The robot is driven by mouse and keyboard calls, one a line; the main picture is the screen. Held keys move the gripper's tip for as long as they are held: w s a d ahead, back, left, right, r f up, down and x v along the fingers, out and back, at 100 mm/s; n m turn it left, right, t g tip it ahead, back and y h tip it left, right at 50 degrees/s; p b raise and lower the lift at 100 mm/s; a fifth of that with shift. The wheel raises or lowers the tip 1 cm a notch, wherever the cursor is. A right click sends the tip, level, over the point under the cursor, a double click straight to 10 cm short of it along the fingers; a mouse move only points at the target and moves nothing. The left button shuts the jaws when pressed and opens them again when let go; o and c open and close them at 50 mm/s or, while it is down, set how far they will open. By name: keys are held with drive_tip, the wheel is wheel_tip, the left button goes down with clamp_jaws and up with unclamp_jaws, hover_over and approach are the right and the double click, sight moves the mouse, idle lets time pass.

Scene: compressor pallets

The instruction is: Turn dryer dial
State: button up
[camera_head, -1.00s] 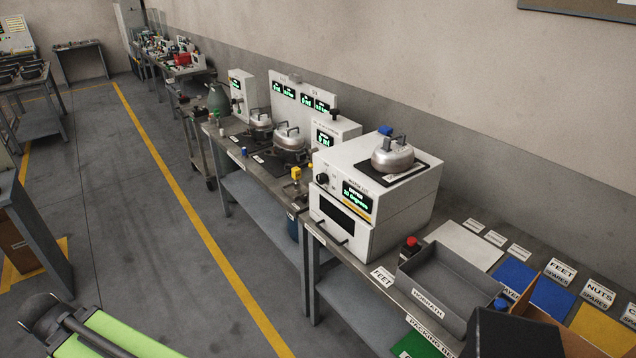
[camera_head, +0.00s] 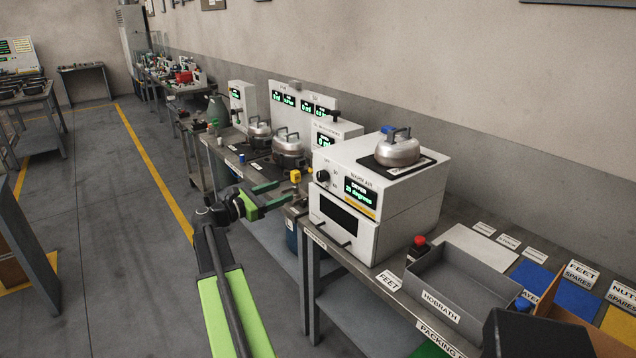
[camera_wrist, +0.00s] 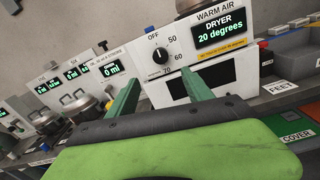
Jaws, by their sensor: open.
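The dryer (camera_head: 372,205) is a white box on the bench, with a small dark dial at the left of its front panel and a green display reading 20 degrees. In the wrist view the dial (camera_wrist: 160,56) is black, marked OFF, 50, 60 and 70, with its light pointer line near OFF. My gripper (camera_head: 272,194) is open and empty, to the left of the dryer's front and apart from it. In the wrist view my gripper (camera_wrist: 163,92) has its two green fingers spread below and either side of the dial, not touching it.
A metal pot (camera_head: 397,150) sits on top of the dryer. A yellow-topped item (camera_head: 295,177) stands at the bench edge near my fingers. A grey tray (camera_head: 462,285) and a red-topped item (camera_head: 419,243) are right of the dryer.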

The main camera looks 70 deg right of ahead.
sight(319, 177)
drive_tip(key=x, duration=1.6)
